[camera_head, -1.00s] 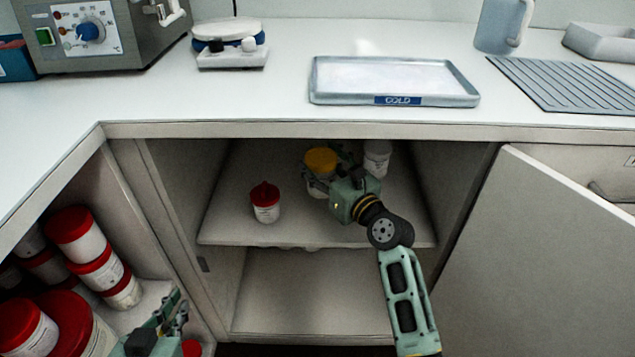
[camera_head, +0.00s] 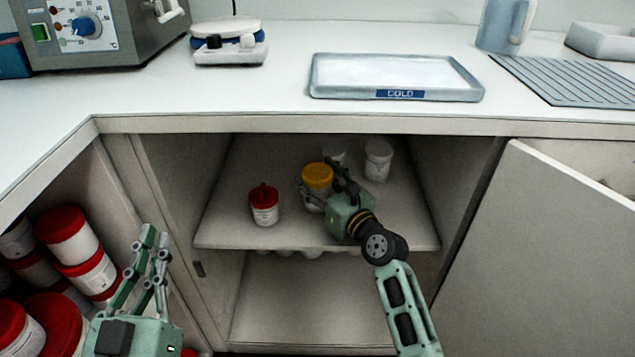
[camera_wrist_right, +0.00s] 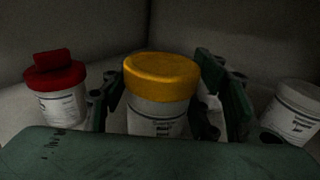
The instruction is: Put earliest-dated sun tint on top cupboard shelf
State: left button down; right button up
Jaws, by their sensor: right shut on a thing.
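My right gripper (camera_head: 328,190) reaches into the open cupboard at its upper shelf (camera_head: 225,225). It is shut on a yellow-lidded white jar (camera_head: 317,175), with a finger on each side of the jar in the right wrist view (camera_wrist_right: 160,108). A red-lidded jar (camera_head: 264,205) stands to the left on the same shelf. A white jar (camera_head: 378,160) stands behind to the right, and another pale jar (camera_head: 335,156) is partly hidden behind the yellow lid. The label dates are too small to read. My left gripper (camera_head: 150,240) is open and empty at the lower left.
Red-lidded tubs (camera_head: 68,235) are stacked in the left compartment. An open door (camera_head: 540,250) stands at the right. The lower shelf (camera_head: 300,300) looks mostly clear. The counter holds a tray marked COLD (camera_head: 395,78), a small scale-like device (camera_head: 230,45) and a ribbed mat (camera_head: 570,80).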

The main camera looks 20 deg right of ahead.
jog(key=o, duration=1.3)
jog(key=shift+o, duration=0.2)
jog(key=shift+r, duration=0.1)
